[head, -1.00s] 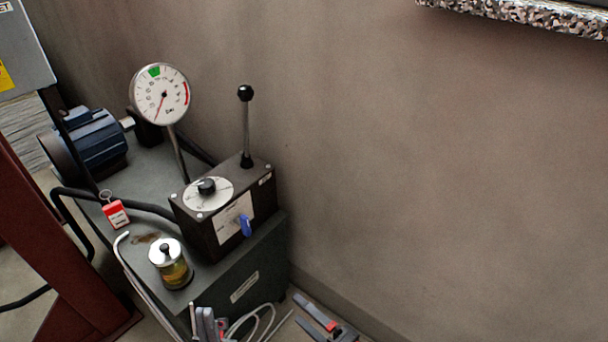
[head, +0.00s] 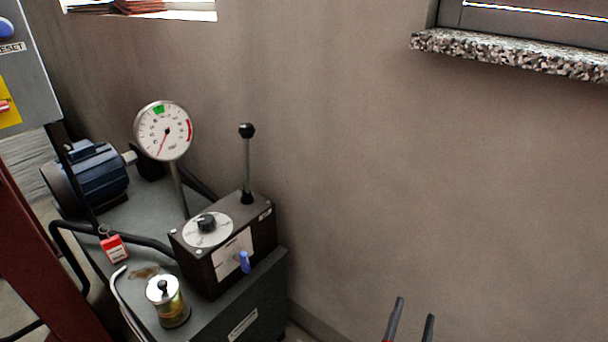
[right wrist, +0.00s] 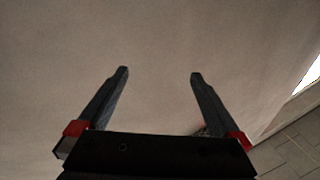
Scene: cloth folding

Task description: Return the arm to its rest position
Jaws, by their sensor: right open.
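My right gripper (head: 411,318) shows at the bottom edge of the head view, right of the dark machine, with its two dark fingers pointing up. In the right wrist view the right gripper (right wrist: 159,78) is open, its fingers apart, with red parts at their bases. Nothing is between the fingers. Bare wall lies behind them. My left gripper does not show, and no cloth is in view.
A hydraulic unit (head: 255,310) with a gauge (head: 163,131), black-knobbed lever (head: 247,160) and blue motor (head: 95,178) stands at left. A grey control box (head: 25,75) is beside it. A speckled ledge (head: 500,52) juts out upper right. The wall between is clear.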

